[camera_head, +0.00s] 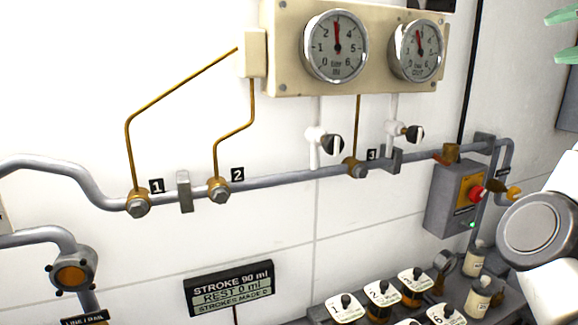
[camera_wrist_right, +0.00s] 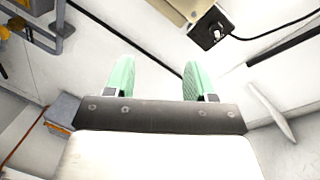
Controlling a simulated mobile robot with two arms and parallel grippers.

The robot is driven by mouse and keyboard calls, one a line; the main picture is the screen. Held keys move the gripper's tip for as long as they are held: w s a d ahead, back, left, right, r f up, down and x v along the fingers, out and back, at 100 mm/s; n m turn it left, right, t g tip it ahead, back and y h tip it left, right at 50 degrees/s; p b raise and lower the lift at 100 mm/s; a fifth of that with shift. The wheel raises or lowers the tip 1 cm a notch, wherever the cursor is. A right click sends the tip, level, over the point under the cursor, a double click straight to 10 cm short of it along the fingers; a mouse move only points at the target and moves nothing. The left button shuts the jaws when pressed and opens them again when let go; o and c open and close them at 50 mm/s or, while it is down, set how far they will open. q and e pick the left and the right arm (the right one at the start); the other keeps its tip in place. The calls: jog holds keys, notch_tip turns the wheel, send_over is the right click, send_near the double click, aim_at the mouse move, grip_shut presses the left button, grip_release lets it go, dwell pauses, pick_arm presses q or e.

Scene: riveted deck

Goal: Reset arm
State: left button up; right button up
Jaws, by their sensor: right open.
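My right gripper (camera_head: 562,37) shows at the top right edge of the head view as green fingers with a gap between them, partly cut off by the frame. In the right wrist view the gripper (camera_wrist_right: 158,82) has its two green fingers apart, with nothing between them. It points at the white wall and touches nothing that I can see. A white and grey link of my right arm (camera_head: 545,235) stands at the right edge of the head view. My left gripper is in neither view.
A grey pipe (camera_head: 290,178) crosses the white wall with numbered fittings. Above it a cream panel (camera_head: 285,45) carries two gauges. A grey box with a red button (camera_head: 445,207) is mounted near my right arm. Several numbered pots (camera_head: 382,294) stand below. A stroke display (camera_head: 232,288) hangs lower down.

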jog(key=w+a+f+n+g+h, duration=0.1)
jog(key=w+a+f+g+h, duration=0.1)
jog(key=f, duration=0.9)
jog(key=w+a+f+g+h, duration=0.1)
jog(key=f, duration=1)
jog(key=w+a+f+n+g+h, duration=0.1)
jog(key=w+a+f+g+h, duration=0.1)
jog(key=f, duration=1)
jog(key=s+a+f+n+g, duration=0.1)
jog(key=s+a+f+n, duration=0.15)
jog(key=s+f, duration=0.5)
jog(key=s+a+f+n+g, duration=0.15)
jog(key=s+a+f, duration=0.25)
jog(key=f, duration=0.6)
jog(key=s+a+f+n+g, duration=0.1)
jog(key=s+a+f+g, duration=0.15)
jog(key=s+f, duration=0.45)
jog(key=s+a+f+n+g, duration=0.15)
jog(key=s+a+f, duration=0.25)
jog(key=s, duration=0.5)
jog(key=s+a+f+n+g, duration=0.1)
jog(key=s+a+f+n, duration=0.2)
jog(key=s, duration=0.6)
notch_tip(320, 180, down, 28)
jog(key=s+d+f+g, duration=0.2)
jog(key=s+f, duration=1.4)
jog(key=s, duration=0.1)
jog(key=shift+d+y+b, duration=0.3)
jog(key=shift+d+b, duration=0.05)
jog(key=shift+b, duration=0.1)
